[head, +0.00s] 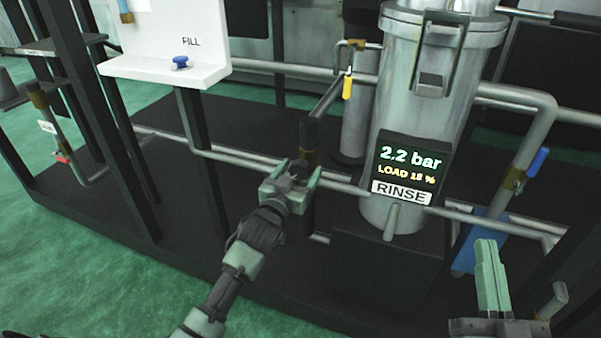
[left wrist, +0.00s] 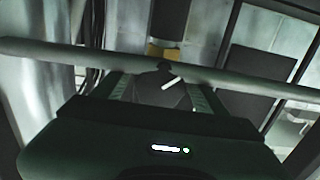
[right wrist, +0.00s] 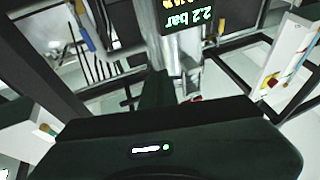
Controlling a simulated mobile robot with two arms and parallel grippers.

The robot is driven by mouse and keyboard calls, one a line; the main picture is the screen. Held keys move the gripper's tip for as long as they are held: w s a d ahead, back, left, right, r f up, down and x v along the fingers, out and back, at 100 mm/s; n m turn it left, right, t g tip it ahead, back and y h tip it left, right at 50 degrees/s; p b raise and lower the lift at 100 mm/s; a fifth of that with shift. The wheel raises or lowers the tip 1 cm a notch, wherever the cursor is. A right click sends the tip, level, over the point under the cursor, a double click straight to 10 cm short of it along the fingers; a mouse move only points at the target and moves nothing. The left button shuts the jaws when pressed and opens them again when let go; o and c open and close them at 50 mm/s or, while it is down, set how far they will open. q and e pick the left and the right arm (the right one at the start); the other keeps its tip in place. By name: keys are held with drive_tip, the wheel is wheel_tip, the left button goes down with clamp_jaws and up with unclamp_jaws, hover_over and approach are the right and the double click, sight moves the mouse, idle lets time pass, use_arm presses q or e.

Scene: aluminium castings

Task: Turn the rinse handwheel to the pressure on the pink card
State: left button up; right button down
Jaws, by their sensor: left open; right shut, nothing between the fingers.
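A dark knob-like part (left wrist: 160,88) with a white mark sits between the fingers of my open left gripper (head: 292,182); it looks like the rinse handwheel. The display (head: 408,163) on the steel vessel reads 2.2 bar and LOAD 18 %, above a RINSE label (head: 401,192). My right gripper (head: 488,245) is shut and empty at the lower right. I see no pink card.
The steel vessel (head: 432,85) stands right of my left gripper. A horizontal pipe (head: 240,157) runs behind that gripper. A white FILL panel (head: 180,35) with a blue knob (head: 180,62) is at upper left. A blue-handled valve (head: 525,170) stands near my right gripper.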

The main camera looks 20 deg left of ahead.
use_arm(q)
drive_tip(key=shift+w, duration=0.25)
use_arm(e)
drive_tip(key=shift+s+r, duration=0.15)
drive_tip(key=shift+r, duration=0.15)
